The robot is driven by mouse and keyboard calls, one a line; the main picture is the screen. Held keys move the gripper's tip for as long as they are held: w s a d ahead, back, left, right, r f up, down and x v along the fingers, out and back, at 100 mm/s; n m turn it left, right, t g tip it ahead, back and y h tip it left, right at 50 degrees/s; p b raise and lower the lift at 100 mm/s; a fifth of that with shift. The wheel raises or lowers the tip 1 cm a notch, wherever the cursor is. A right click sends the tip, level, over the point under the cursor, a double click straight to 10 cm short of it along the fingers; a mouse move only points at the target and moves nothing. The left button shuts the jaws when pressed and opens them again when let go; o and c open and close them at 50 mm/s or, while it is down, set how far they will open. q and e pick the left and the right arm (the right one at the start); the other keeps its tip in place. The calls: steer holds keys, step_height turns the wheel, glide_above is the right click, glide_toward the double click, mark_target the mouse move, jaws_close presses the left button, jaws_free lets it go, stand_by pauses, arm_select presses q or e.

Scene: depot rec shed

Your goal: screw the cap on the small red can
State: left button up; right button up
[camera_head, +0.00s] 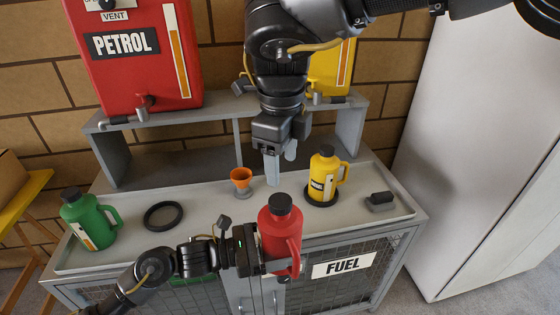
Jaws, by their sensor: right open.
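The small red can (277,238) is upright at the front edge of the bench, in front of the cabinet doors. A black cap (280,204) sits on its top; I cannot tell how tightly it is seated. My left gripper (284,266) reaches in from the left and is shut on the red can low on its body. The can partly hides its fingers. My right gripper (280,168) hangs fingers down, open and empty, above the bench and apart from the cap, which is lower in the picture.
A yellow can (318,180) stands on a dark round base at right, beside a small black-topped block (381,201). An orange funnel (241,178), black ring (163,216) and green can (88,220) are at left. A shelf (215,112) holds the red petrol tank (135,60) behind.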

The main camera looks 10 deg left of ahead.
mark_target(280, 200)
steer(key=n, duration=0.4)
steer(key=shift+s+a, duration=0.15)
steer(key=shift+s, duration=0.25)
steer(key=n, duration=0.3)
steer(key=shift+s+g, duration=0.15)
steer(key=shift+g, duration=0.15)
steer(key=shift+f, duration=3.95)
steer(key=shift+c, duration=0.3)
